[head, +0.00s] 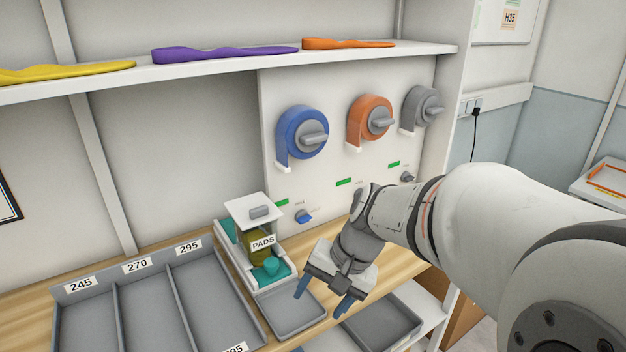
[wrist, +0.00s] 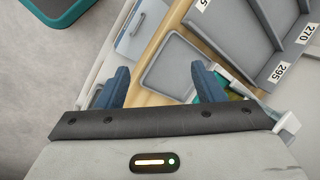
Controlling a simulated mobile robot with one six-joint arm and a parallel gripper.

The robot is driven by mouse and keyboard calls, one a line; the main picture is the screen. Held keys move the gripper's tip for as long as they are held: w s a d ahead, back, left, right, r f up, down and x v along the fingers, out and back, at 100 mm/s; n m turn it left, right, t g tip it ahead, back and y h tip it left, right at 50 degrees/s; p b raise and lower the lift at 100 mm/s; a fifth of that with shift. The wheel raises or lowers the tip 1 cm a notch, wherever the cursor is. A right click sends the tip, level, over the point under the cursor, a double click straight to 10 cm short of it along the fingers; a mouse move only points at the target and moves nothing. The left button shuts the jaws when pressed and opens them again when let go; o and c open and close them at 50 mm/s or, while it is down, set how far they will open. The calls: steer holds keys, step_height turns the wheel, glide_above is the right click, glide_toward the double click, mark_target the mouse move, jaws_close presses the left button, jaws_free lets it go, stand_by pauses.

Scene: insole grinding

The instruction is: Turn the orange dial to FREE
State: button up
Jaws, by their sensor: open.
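The white panel (head: 350,85) on the back wall carries an orange tape-like wheel (head: 356,125) with a grey handle, between a blue wheel (head: 293,137) and a grey wheel (head: 416,95). Below are small dials: a blue dial (head: 304,217) and a grey dial (head: 407,178). A green label (head: 343,182) sits between them, but no orange dial shows there; my arm covers the spot below the label. My gripper (head: 322,297) is open and empty, pointing down in front of the panel. Its blue fingers (wrist: 160,72) are spread over the shelf in the wrist view.
A PADS dispenser (head: 263,242) with a grey tray (head: 290,312) stands left of my gripper; the tray also shows in the wrist view (wrist: 178,68). A compartment bin (head: 150,305) lies further left. Insoles lie on the upper shelf (head: 220,65).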

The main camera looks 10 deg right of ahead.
steer(key=w+d+m+t+y, duration=0.3)
steer(key=w+m, duration=0.3)
steer(key=w, duration=0.4)
steer(key=w+d+m+t+y, duration=0.25)
steer(key=w+m, duration=0.35)
steer(key=w, duration=0.4)
steer(key=w+d+f+m+t+h, duration=0.1)
steer(key=w+d+f+m+t, duration=0.1)
steer(key=d, duration=0.5)
steer(key=w+d+f+m+t+h+p, duration=0.1)
steer(key=w+d+f+m+t, duration=0.2)
steer(key=w+d+m, duration=0.3)
steer(key=w+d+f+m+t+h, duration=0.1)
steer(key=w+d+m+t, duration=0.3)
steer(key=d, duration=0.5)
steer(key=shift+w+d+f+m+t+h, duration=0.15)
steer(key=shift+f+m+t, duration=0.1)
steer(key=shift+f+m, duration=0.25)
steer(key=shift+w+f+m+t+h, duration=0.1)
steer(key=shift+f+m+t, duration=0.1)
steer(key=shift+f+m, duration=0.25)
steer(key=p+x, duration=0.2)
steer(key=x, duration=0.5)
steer(key=shift+w, duration=0.3)
steer(key=shift+r, duration=0.1)
steer(key=shift+c, duration=0.3)
steer(key=c, duration=0.9)
steer(key=shift+a, duration=0.2)
steer(key=shift+d+b, duration=0.1)
steer(key=shift+b, duration=0.2)
